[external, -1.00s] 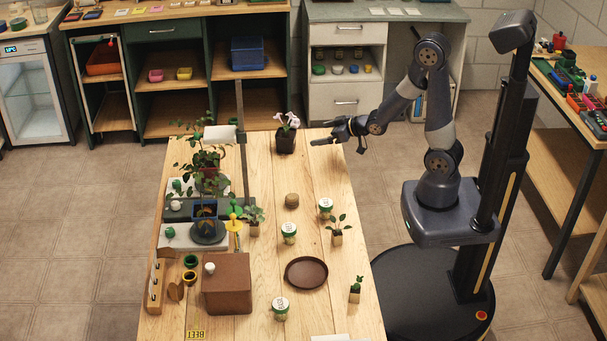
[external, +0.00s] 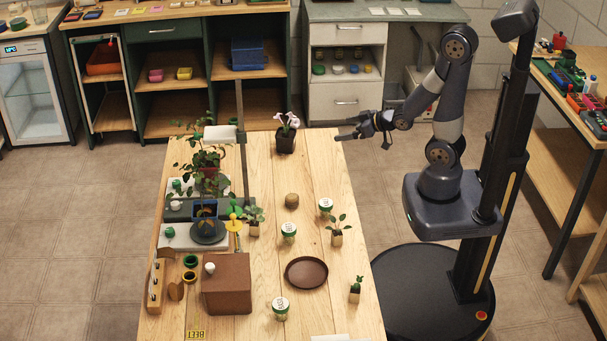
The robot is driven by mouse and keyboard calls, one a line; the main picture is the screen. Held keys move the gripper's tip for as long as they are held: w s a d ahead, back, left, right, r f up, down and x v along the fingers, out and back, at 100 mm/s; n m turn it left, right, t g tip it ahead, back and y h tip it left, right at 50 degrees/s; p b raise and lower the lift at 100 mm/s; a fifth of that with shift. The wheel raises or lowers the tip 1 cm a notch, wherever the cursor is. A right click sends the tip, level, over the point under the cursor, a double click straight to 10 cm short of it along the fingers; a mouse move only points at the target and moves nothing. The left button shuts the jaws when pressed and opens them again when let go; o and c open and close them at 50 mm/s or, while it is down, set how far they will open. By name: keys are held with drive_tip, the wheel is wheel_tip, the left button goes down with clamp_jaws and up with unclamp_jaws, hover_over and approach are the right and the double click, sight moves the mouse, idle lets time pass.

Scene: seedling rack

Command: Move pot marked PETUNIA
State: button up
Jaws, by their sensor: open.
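No marking PETUNIA can be read on any pot in this view. A dark pot with a white flower (external: 286,140) stands upright near the far end of the wooden table. Small light square pots with green seedlings stand at the right side (external: 337,237), at the near right (external: 355,294) and near the middle left (external: 254,229). A blue pot (external: 206,209) stands on a dark round base at the left. My gripper (external: 363,139) is open and empty, above the table's far right edge, to the right of the white-flower pot and apart from it.
Several white, green-lidded tins (external: 289,233) stand on the table (external: 330,190). A brown round tray (external: 306,286) and a brown box (external: 227,300) are nearer. A tall post (external: 242,150) and a leafy plant (external: 205,158) crowd the left. The far right tabletop is clear.

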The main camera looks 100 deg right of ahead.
drive_tip(key=shift+s+a+r, duration=0.1)
drive_tip(key=shift+s+a, duration=0.05)
drive_tip(key=shift+s, duration=0.15)
drive_tip(key=shift+c, duration=0.4)
